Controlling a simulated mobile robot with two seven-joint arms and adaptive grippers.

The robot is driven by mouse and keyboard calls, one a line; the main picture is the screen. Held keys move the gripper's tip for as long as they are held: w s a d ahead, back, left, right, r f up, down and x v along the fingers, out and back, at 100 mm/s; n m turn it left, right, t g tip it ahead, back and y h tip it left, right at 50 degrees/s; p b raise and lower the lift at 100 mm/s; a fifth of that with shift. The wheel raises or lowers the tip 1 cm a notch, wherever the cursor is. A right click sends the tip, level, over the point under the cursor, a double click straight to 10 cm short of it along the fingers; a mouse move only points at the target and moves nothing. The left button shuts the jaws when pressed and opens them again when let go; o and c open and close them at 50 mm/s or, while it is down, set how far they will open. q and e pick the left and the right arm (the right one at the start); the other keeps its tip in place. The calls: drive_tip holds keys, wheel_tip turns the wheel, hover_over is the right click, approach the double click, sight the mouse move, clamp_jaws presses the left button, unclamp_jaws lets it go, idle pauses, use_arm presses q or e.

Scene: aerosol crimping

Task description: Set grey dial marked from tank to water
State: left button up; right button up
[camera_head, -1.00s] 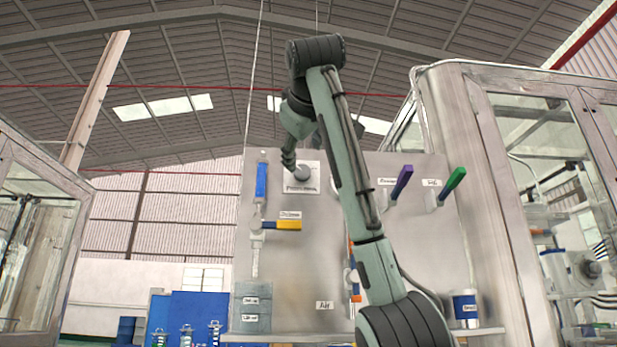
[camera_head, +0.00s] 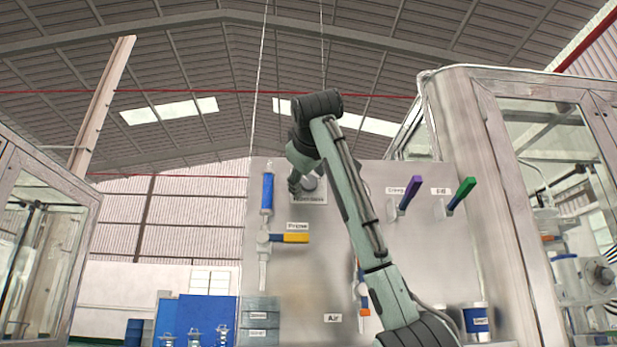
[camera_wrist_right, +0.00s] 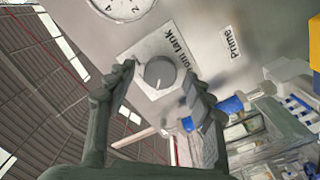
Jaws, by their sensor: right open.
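The grey dial (camera_wrist_right: 159,73) sits on a white square plate reading "From tank" (camera_wrist_right: 176,44) in the right wrist view. A small light mark shows near the knob's lower edge; its setting is hard to read. The dial also shows in the head view (camera_head: 309,182), partly hidden by my right gripper (camera_head: 297,183). In the wrist view my right gripper (camera_wrist_right: 157,84) is open, one finger on each side of the dial. It holds nothing, and contact with the dial cannot be told. My left gripper is not in view.
On the panel (camera_head: 300,270) are a yellow-handled valve (camera_head: 290,238) labelled Prime, a blue handle (camera_head: 267,194), a purple lever (camera_head: 411,192) and a green lever (camera_head: 461,192). A round gauge (camera_wrist_right: 122,5) lies close to the dial plate. A glass cabinet (camera_head: 470,150) stands at the right.

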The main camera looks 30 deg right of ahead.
drive_tip(key=c, duration=1.2)
drive_tip(key=shift+o, duration=0.2)
drive_tip(key=shift+m, duration=0.3)
drive_tip(key=m, duration=0.2)
drive_tip(key=shift+m, duration=1.1)
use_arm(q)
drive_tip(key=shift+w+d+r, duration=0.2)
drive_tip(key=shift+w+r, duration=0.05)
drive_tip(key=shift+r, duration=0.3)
use_arm(e)
drive_tip(key=shift+m, duration=1.9)
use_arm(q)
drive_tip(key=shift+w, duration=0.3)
use_arm(e)
drive_tip(key=o, duration=1.2)
drive_tip(key=shift+c, duration=0.2)
